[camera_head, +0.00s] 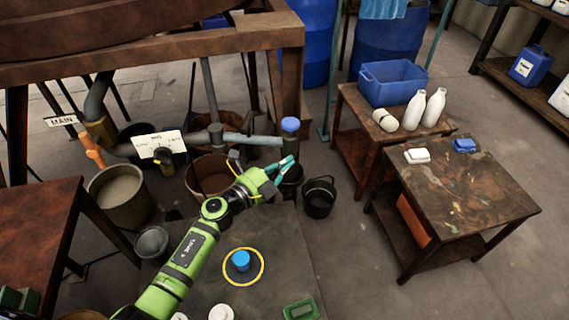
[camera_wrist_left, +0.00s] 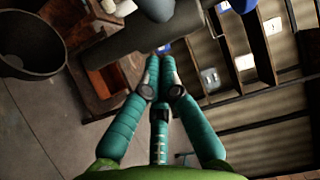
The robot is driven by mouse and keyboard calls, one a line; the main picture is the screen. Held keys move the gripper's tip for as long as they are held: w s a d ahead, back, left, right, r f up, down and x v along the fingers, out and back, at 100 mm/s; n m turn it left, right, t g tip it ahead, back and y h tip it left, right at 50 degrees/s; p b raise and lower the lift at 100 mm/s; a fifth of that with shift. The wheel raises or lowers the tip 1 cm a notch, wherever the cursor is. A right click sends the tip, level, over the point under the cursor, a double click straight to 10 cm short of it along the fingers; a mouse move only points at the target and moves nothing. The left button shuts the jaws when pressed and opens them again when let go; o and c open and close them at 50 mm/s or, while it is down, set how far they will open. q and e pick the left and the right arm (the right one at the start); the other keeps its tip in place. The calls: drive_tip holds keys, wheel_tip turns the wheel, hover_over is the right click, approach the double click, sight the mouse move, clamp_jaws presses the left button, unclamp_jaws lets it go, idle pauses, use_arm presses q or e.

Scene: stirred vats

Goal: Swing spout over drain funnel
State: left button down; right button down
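The spout (camera_head: 253,139) is a pale grey pipe that runs right from the darker pipework and ends at an upright piece with a blue cap (camera_head: 290,124). My left gripper (camera_head: 291,160) has teal fingers and is just below the spout's capped end. In the left wrist view its fingertips (camera_wrist_left: 160,62) come together with nothing seen between them, and a grey pipe (camera_wrist_left: 140,36) crosses just beyond them. I cannot tell whether they touch it. A dark round vessel (camera_head: 291,184), possibly the drain funnel, is partly hidden behind the gripper. My right gripper is not in view.
A black bucket (camera_head: 319,197) stands on the floor to the right. Rusty drums (camera_head: 212,172) stand under the pipework. An orange-handled valve (camera_head: 91,148) and a hanging tag (camera_head: 160,144) are at left. A worktable (camera_head: 287,262) lies below my arm; side tables (camera_head: 470,200) stand right.

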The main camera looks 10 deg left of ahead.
use_arm(q)
drive_tip(key=shift+w, duration=0.1)
drive_tip(key=w+y+b, duration=0.1)
drive_tip(key=w, duration=0.2)
drive_tip(key=w+n+t+y+b, duration=0.1)
drive_tip(key=w, duration=0.3)
drive_tip(key=shift+d+f+n, duration=0.1)
drive_tip(key=shift+n, duration=0.2)
drive_tip(key=shift+w, duration=0.45)
